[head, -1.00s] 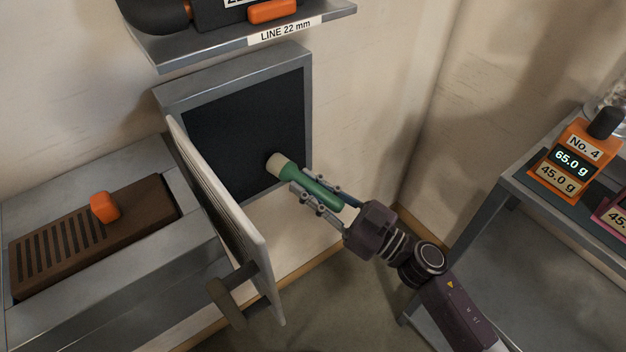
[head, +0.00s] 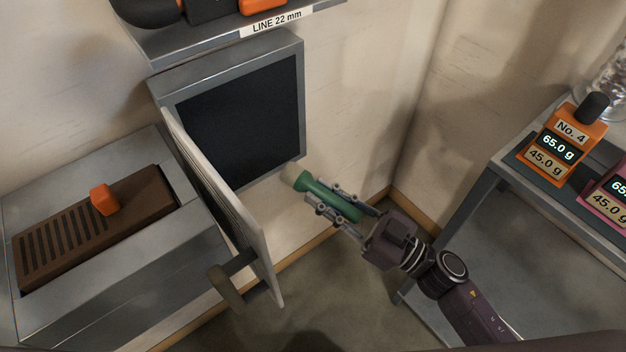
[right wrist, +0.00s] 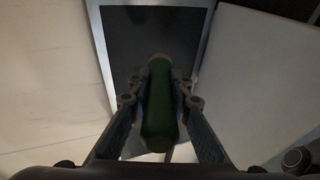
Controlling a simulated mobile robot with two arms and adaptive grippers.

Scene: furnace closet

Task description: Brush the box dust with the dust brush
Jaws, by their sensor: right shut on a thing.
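The dust brush (head: 318,187) has a green handle and a pale bristle end pointing up and left. My right gripper (head: 325,197) is shut on its handle; the brush also shows between the fingers in the right wrist view (right wrist: 160,110). The wall box (head: 245,115) has a grey metal frame and a dark inside, with its pale door (head: 222,205) swung open to the left. The brush tip is near the box's lower right corner in the head view, outside the dark opening. I cannot make out dust in the box. My left gripper is not in view.
A metal shelf (head: 215,45) labelled "LINE 22 mm" is above the box. A grey cabinet with a brown slotted unit (head: 75,235) and orange knob (head: 104,199) stands left. A metal table (head: 500,165) with an orange device (head: 562,142) stands right. Floor between is clear.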

